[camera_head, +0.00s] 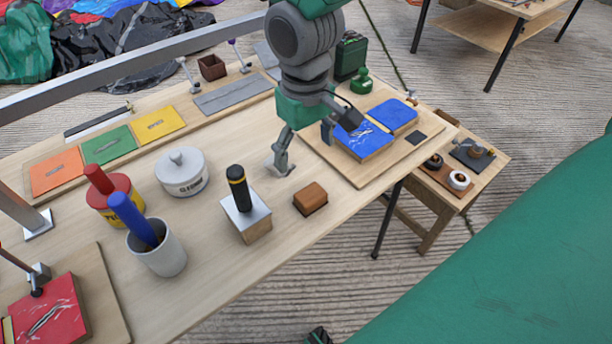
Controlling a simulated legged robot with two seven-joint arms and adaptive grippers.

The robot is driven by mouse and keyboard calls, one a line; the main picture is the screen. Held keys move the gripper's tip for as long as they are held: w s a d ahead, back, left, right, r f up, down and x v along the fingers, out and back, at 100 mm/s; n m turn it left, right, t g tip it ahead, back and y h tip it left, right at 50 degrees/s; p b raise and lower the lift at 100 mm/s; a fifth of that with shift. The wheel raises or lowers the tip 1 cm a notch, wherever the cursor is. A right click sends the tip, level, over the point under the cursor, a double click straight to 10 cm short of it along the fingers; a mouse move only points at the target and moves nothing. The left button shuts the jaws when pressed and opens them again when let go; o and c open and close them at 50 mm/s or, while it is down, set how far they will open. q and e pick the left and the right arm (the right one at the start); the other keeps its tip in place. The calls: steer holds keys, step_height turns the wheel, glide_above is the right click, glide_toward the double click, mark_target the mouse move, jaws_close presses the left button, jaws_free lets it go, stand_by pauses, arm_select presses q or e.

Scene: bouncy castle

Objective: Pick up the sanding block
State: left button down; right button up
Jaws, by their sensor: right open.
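A small brown block (310,198), which looks like the sanding block, lies on the wooden table near its front edge. My right gripper (313,143) comes down from the top, open and empty, with its fingers spread wide. It is behind the brown block and apart from it. One finger is low over the table, left of and behind the block; the other is up by the blue pads.
A black-handled block with a metal plate (245,215) stands left of the brown block. A grey cup (158,249), a red-lidded tin (110,197) and a white lidded pot (181,172) stand further left. Blue pads (363,139) lie on a board at right.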

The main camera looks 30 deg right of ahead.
mark_target(306, 191)
steer(key=f+b, duration=0.1)
steer(key=f, duration=0.6)
steer(key=shift+d, duration=0.2)
steer(key=shift+d+f+b, duration=0.1)
steer(key=shift+f+b, duration=0.25)
steer(key=shift+f, duration=0.05)
steer(key=f, duration=0.1)
steer(key=f+b, duration=0.1)
steer(key=f, duration=0.2)
steer(key=shift+s+a+f, duration=0.1)
steer(key=shift+s+a, duration=0.1)
steer(key=shift+a, duration=0.05)
steer(key=shift+f+b, duration=0.35)
steer(key=shift+f, duration=0.1)
steer(key=shift+c, duration=0.4)
steer(key=c, duration=1.2)
